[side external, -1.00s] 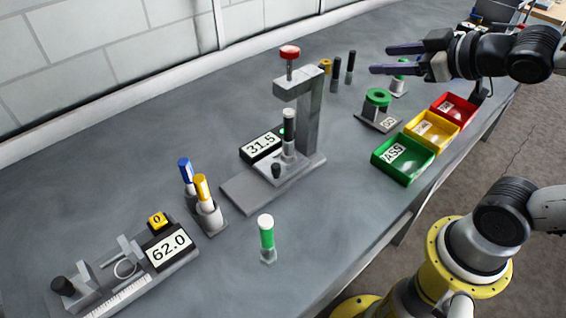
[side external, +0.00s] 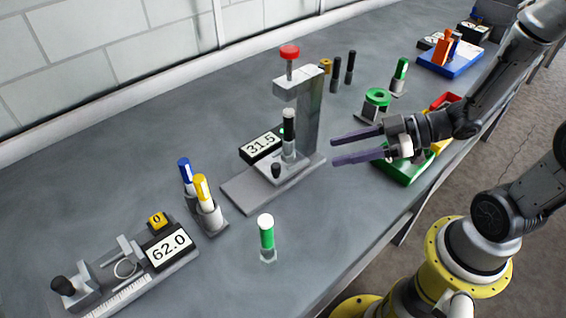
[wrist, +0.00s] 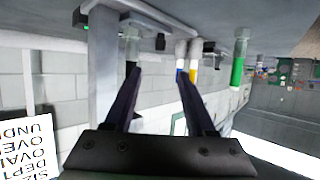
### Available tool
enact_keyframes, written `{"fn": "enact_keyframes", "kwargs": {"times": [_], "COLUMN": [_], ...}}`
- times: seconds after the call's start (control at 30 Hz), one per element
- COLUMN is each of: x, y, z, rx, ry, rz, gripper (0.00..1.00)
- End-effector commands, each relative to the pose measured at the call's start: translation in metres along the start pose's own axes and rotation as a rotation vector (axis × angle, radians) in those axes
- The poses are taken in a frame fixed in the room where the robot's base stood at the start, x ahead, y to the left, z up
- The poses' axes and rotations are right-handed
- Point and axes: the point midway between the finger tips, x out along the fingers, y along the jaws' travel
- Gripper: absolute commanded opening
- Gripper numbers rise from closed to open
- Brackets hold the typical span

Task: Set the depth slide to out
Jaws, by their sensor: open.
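The grey press stand (side external: 311,110) has a red-topped plunger (side external: 290,53), a display reading 31.5 (side external: 262,146) and a flat base (side external: 250,190). A short black knob (side external: 276,170) stands on the base, in front of a black-and-white cylinder (side external: 289,130) under the press arm. I cannot tell for sure which part is the depth slide. My gripper (side external: 334,150) is open and empty, to the right of the press, fingers pointing left towards it. In the wrist view the open fingers (wrist: 158,73) reach towards the press column (wrist: 103,60), and a black knob (wrist: 160,42) shows beyond them.
A green cylinder (side external: 266,232) stands in front of the press. Blue and yellow cylinders (side external: 201,190) stand left of it. A gauge reading 62.0 (side external: 168,247) is at front left. My arm partly hides the green bin (side external: 408,178). A blue tray (side external: 452,62) is at the back right.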

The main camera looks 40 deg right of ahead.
Motion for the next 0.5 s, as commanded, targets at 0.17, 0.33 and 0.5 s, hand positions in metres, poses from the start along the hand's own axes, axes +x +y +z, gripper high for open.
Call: {"fn": "enact_keyframes", "kwargs": {"times": [0.17,0.33,0.5], "x": [0.018,0.04,0.065], "y": [-0.002,-0.001,-0.002], "z": [0.0,0.0,0.0], "rx": [-0.002,-0.003,-0.003], "ry": [-0.001,-0.002,-0.003], "rz": [-0.007,-0.007,-0.006], "gripper": [0.56,0.56,0.56]}}
